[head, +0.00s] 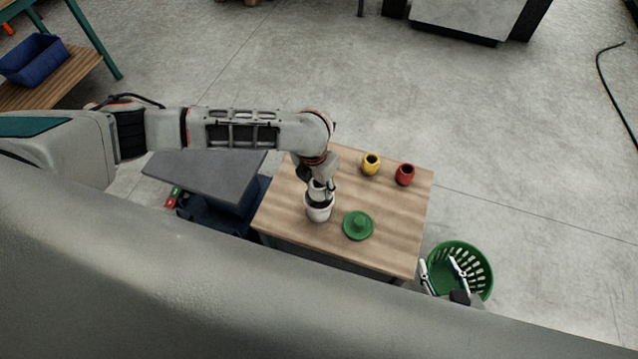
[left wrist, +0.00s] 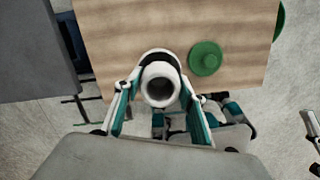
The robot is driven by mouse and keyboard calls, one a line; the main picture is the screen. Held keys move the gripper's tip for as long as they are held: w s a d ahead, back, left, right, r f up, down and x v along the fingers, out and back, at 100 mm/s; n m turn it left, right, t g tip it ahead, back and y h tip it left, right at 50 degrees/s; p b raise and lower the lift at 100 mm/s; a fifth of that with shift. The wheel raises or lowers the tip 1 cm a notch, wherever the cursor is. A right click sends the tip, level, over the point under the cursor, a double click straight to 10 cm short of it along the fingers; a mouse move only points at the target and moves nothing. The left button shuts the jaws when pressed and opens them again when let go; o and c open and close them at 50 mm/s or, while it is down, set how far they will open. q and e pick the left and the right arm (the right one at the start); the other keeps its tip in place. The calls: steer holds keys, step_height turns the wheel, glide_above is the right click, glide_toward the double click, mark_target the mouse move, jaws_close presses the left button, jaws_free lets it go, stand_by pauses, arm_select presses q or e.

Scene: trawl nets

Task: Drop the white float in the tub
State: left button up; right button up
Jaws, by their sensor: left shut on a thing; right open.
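The white float (left wrist: 161,86) is a small barrel with a hole facing the left wrist camera. My left gripper (head: 321,186) is shut on it, one finger on each side in the left wrist view (left wrist: 160,92). A small white tub (head: 318,213) with a dark inside stands on the wooden table, directly below the float. Its rim also shows behind the float in the left wrist view (left wrist: 157,52). I cannot tell whether the float's lower end is inside the rim. My right gripper (head: 441,272) is open and empty, in front of a green basket.
A green lid-like disc (head: 358,226) lies right of the tub on the table (head: 390,235). A yellow float (head: 371,164) and a red float (head: 405,174) stand at the back right. The green slotted basket (head: 484,262) is on the floor beside the table.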

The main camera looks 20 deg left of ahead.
arm_select(q)
steer(key=o, duration=1.2)
steer(key=shift+c, duration=0.2)
step_height(320, 180, up, 12)
steer(key=s, duration=0.1)
steer(key=shift+s+a, duration=0.15)
steer(key=shift+a, duration=0.1)
